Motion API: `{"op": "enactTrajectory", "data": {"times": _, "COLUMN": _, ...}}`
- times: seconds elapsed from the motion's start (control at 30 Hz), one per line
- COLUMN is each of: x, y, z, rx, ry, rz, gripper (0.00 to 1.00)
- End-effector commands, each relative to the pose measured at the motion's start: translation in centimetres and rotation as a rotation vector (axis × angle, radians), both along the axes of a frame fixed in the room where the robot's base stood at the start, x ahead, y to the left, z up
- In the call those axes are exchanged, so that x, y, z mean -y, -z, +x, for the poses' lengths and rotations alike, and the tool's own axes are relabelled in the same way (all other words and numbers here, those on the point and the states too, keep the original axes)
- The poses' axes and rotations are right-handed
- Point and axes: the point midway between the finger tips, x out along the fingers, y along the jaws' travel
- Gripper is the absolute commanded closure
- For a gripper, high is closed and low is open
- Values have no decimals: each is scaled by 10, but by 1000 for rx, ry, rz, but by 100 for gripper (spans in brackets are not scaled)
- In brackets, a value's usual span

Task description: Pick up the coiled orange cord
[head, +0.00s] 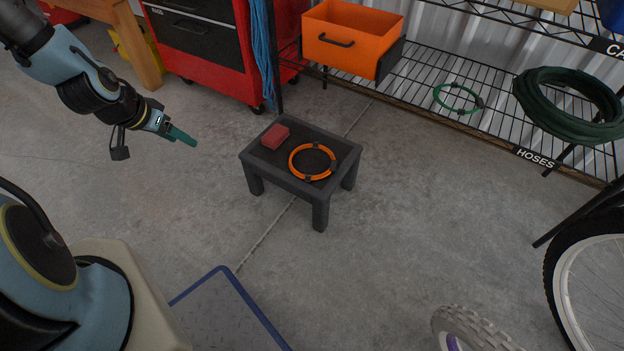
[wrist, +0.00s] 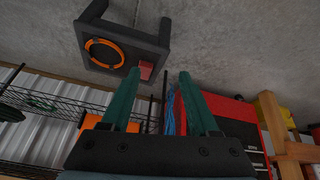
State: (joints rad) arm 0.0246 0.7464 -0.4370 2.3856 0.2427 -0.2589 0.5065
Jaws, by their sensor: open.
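The coiled orange cord (head: 313,161) lies flat as a ring on a low dark grey stool (head: 331,185), bound with dark ties. It also shows in the wrist view (wrist: 104,53), where the picture appears upside down. A red block (head: 275,137) lies beside the cord on the stool's left side, apart from it. My gripper (head: 186,138) is in the air to the left of the stool, well apart from the cord. In the wrist view its two green fingers (wrist: 160,88) are spread with nothing between them.
A wire shelf (head: 420,97) behind the stool holds an orange bin (head: 352,36), a green cord ring (head: 458,98) and a dark green hose (head: 568,105). A red tool cabinet (head: 206,44) stands behind left. A bicycle wheel (head: 595,290) is at right. The floor around the stool is clear.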

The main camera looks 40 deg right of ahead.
Motion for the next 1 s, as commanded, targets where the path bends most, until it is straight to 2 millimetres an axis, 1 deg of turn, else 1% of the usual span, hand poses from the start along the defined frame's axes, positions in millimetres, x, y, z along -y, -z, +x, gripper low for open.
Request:
{"op": "enactTrajectory", "data": {"times": 0.03, "x": 18, "y": 48, "z": -5, "rx": 6, "ry": 42, "rz": -45, "gripper": 39}}
{"op": "enactTrajectory", "data": {"times": 0.07, "x": 29, "y": 62, "z": -7, "rx": 17, "ry": 67, "rz": -72, "gripper": 39}}
{"op": "enactTrajectory", "data": {"times": 0.1, "x": 44, "y": 80, "z": -10, "rx": 33, "ry": 98, "rz": -110, "gripper": 39}}
{"op": "enactTrajectory", "data": {"times": 0.17, "x": 65, "y": 106, "z": -15, "rx": 56, "ry": 139, "rz": -169, "gripper": 39}}
{"op": "enactTrajectory", "data": {"times": 0.2, "x": 79, "y": 122, "z": -18, "rx": 72, "ry": 162, "rz": -210, "gripper": 39}}
{"op": "enactTrajectory", "data": {"times": 0.27, "x": 100, "y": 145, "z": -23, "rx": 99, "ry": 191, "rz": -273, "gripper": 39}}
{"op": "enactTrajectory", "data": {"times": 0.3, "x": 113, "y": 160, "z": -26, "rx": 118, "ry": 206, "rz": -315, "gripper": 39}}
{"op": "enactTrajectory", "data": {"times": 0.4, "x": 144, "y": 190, "z": -33, "rx": 168, "ry": 230, "rz": -418, "gripper": 39}}
{"op": "enactTrajectory", "data": {"times": 0.5, "x": 170, "y": 210, "z": -37, "rx": 218, "ry": 235, "rz": -508, "gripper": 39}}
{"op": "enactTrajectory", "data": {"times": 0.6, "x": 187, "y": 223, "z": -39, "rx": 261, "ry": 228, "rz": -575, "gripper": 39}}
{"op": "enactTrajectory", "data": {"times": 0.7, "x": 197, "y": 228, "z": -39, "rx": 291, "ry": 218, "rz": -617, "gripper": 39}}
{"op": "enactTrajectory", "data": {"times": 0.87, "x": 209, "y": 232, "z": -37, "rx": 314, "ry": 212, "rz": -646, "gripper": 39}}
{"op": "enactTrajectory", "data": {"times": 1.0, "x": 229, "y": 240, "z": -33, "rx": 315, "ry": 211, "rz": -649, "gripper": 39}}
